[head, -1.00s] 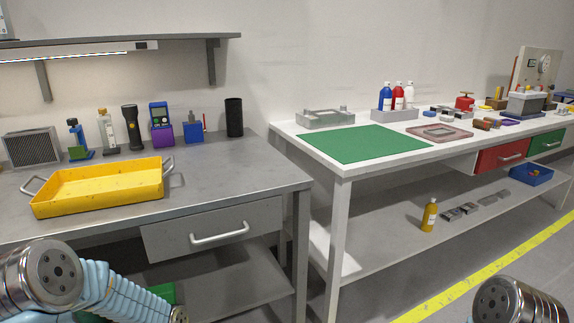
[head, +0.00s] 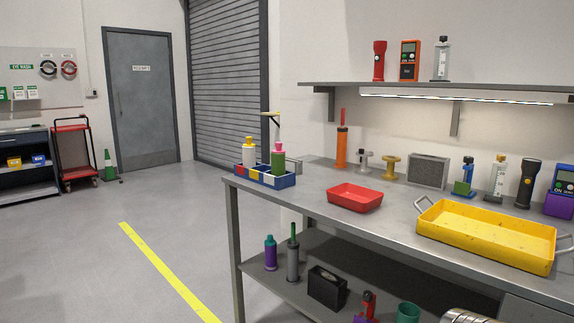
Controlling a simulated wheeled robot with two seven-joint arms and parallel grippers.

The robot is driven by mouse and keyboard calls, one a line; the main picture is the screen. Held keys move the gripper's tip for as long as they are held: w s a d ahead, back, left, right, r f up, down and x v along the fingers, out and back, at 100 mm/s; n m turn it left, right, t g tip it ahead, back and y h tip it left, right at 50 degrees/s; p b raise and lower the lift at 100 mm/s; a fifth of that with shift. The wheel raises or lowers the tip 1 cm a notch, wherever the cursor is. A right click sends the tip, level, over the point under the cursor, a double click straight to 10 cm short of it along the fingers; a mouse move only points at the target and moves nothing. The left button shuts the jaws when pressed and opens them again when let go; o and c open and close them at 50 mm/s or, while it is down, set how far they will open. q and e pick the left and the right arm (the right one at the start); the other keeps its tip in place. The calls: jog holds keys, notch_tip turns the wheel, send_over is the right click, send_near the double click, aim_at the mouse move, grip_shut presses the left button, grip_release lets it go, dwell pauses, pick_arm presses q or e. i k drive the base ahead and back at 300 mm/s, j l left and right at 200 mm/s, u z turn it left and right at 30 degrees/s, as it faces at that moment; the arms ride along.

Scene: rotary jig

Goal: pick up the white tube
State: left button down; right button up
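A white tube-like bottle with a yellow cap (head: 249,153) stands upright in a blue, red and yellow caddy (head: 282,181) at the left end of the steel bench. A green bottle with a pink cap (head: 278,160) stands beside it. I cannot tell whether the white one is the tube named in the task. Neither gripper shows. Only a metal part of my own arm is at the bottom edge, right of centre.
A red tray (head: 355,198) and a yellow tray (head: 487,236) lie on the bench (head: 395,228). Tools and bottles line its back. The lower shelf holds a purple bottle (head: 270,253) and a black box (head: 327,287). The floor at left is open.

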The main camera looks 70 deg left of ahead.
aim_at(249, 158)
jog(key=u, duration=2.75)
jog(key=z, duration=0.8)
jog(key=i+j+z, duration=0.15)
jog(key=j+z, duration=0.95)
jog(key=j, duration=0.2)
jog(key=i, duration=0.05)
